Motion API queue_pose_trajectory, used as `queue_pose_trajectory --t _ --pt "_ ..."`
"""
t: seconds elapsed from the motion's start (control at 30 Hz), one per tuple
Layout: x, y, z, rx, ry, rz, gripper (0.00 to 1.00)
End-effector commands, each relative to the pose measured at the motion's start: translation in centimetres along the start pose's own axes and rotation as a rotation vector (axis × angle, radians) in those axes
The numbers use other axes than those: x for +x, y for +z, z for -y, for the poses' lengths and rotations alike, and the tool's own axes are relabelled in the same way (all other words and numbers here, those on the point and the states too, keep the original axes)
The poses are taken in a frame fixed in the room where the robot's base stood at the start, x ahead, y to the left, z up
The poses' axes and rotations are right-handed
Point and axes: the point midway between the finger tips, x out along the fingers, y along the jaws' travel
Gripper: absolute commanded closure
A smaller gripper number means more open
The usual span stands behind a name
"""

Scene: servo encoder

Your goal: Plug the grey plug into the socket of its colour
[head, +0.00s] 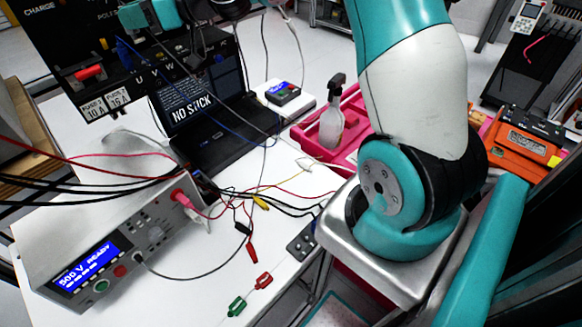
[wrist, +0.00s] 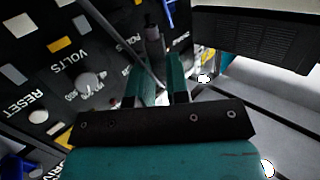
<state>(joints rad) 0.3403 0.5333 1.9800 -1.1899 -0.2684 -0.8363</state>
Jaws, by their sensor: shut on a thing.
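My gripper (wrist: 154,72) is shut, its two teal fingers on either side of the grey plug (wrist: 153,38), which sticks out beyond the fingertips in the wrist view. A grey cable runs back from it. The plug's tip points at the dark panel (wrist: 105,40). I cannot tell whether the tip touches or enters a socket. In the head view part of my gripper (head: 150,13) shows at the top left, in front of the same panel (head: 60,35). The sockets there are mostly hidden or too dark to tell by colour.
A meter (head: 110,245) with several leads is on the white table.

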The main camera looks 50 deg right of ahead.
Motion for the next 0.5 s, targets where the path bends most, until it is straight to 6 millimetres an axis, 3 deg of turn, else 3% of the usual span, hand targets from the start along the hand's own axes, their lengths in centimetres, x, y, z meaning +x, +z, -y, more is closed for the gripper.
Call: queue_pose_trajectory --t 0.23,0.5 --pt "-0.1 -0.7 -0.8 -0.025 0.001 -0.067 1.00" --pt "0.1 1.2 -0.8 -0.022 0.001 -0.065 1.00"
